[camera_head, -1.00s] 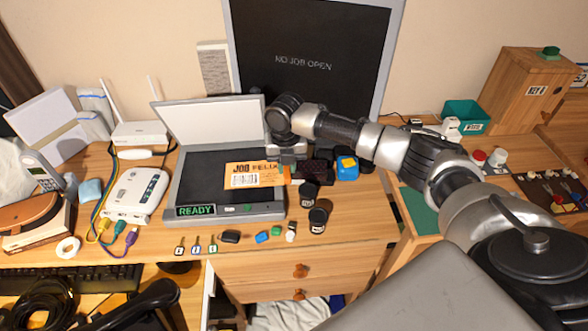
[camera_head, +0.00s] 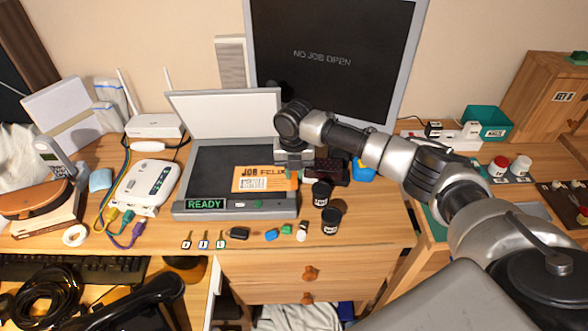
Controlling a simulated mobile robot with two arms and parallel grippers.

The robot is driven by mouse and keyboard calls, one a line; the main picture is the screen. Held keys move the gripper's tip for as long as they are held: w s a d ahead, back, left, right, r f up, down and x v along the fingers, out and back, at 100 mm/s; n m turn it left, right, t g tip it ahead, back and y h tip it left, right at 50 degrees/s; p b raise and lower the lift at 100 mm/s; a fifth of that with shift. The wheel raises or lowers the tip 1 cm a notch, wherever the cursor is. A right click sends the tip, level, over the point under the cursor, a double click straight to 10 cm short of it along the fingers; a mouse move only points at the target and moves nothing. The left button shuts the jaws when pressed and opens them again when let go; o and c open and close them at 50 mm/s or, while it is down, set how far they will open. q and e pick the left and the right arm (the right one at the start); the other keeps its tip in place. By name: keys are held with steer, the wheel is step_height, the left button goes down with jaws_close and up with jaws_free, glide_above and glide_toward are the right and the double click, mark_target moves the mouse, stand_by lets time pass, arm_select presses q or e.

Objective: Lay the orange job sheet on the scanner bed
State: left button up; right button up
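The orange job sheet (camera_head: 262,179), marked JOB FELIX, lies level over the right part of the dark scanner bed (camera_head: 213,172). Its right edge is at the scanner's right side. It looks on or just above the glass; I cannot tell whether it touches. The scanner lid (camera_head: 226,117) stands open behind, and the front panel reads READY. My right gripper (camera_head: 291,174) points down at the sheet's right edge and appears shut on it; the fingertips are small and partly hidden. My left gripper is not in view.
Black jars (camera_head: 331,220), a blue-and-yellow item (camera_head: 362,170) and a dark block (camera_head: 333,171) stand right of the scanner. Small keys and coloured pieces (camera_head: 271,235) lie in front. A white router (camera_head: 145,187) with cables is at left. A monitor (camera_head: 335,60) stands behind.

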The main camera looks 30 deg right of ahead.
steer(key=o, duration=0.5)
steer(key=shift+c, duration=0.2)
